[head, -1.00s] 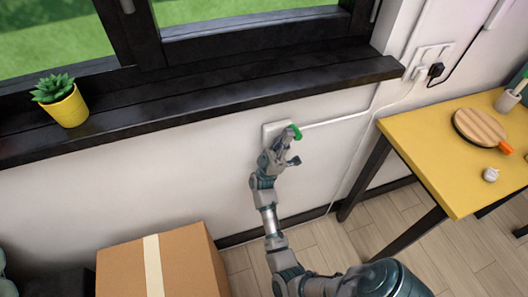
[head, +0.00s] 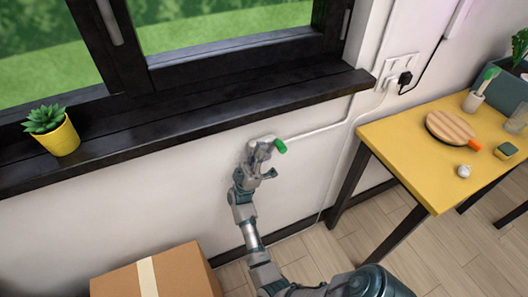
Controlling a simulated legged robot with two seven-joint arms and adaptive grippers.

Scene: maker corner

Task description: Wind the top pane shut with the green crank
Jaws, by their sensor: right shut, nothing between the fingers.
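The green crank (head: 280,146) shows as a short green handle at a pale wall box below the window sill, in the head view. My right gripper (head: 270,166) is at the wall just below and left of the green handle. It is shut with nothing in it, and it covers most of the wall box. I cannot tell whether it touches the crank. The dark-framed window (head: 140,60) shows only its lower part, with green grass behind the glass. The top pane is out of view. My left gripper is not in view.
A potted succulent (head: 57,136) stands on the dark sill (head: 220,116). A yellow table (head: 405,140) at the right bears a round wooden board (head: 450,127) and small items. A cardboard box (head: 190,272) sits low at the left. A cable and sockets (head: 397,70) are on the wall.

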